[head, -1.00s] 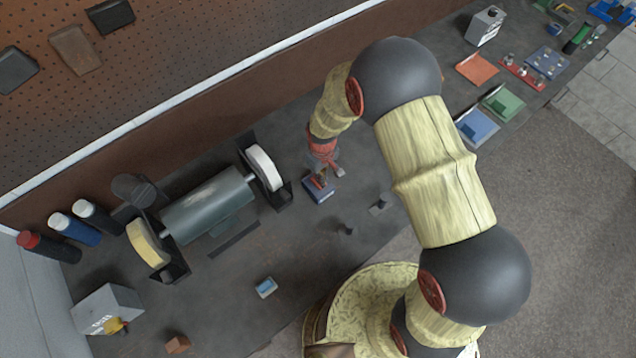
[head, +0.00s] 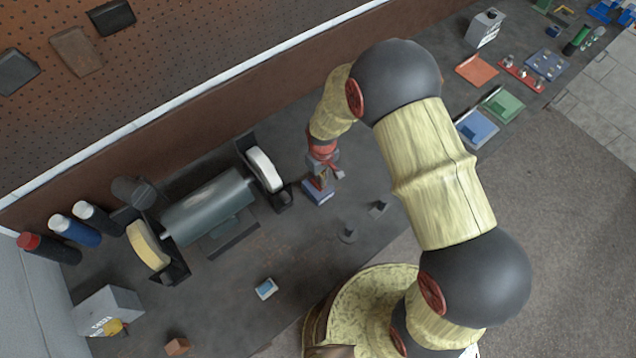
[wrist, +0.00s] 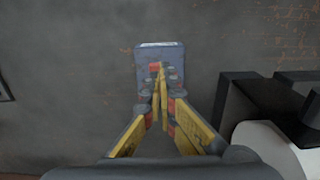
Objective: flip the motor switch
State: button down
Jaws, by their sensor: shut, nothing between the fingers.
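A small blue box (head: 319,195), which looks like the motor switch, sits on the bench right of the bench grinder. In the wrist view its blue-grey top (wrist: 158,53) shows beyond my fingers. My gripper (head: 322,180) is over the box, pointing down at it. In the wrist view my yellow fingers (wrist: 159,70) are shut together with nothing between them, and the tips overlap the box. I cannot tell whether they touch it. The lever and its position are hidden behind the fingers.
The grinder's grey motor (head: 208,205) has a white wheel (head: 264,170) close left of the box and a yellow wheel (head: 148,245) farther left. A blue-and-white block (head: 266,289) lies nearer.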

jog(key=shift+f+b, duration=0.9)
jog(key=shift+f, duration=0.3)
dwell(0.9)
jog(key=shift+r+p, duration=1.95)
jog(key=shift+r, duration=1.6)
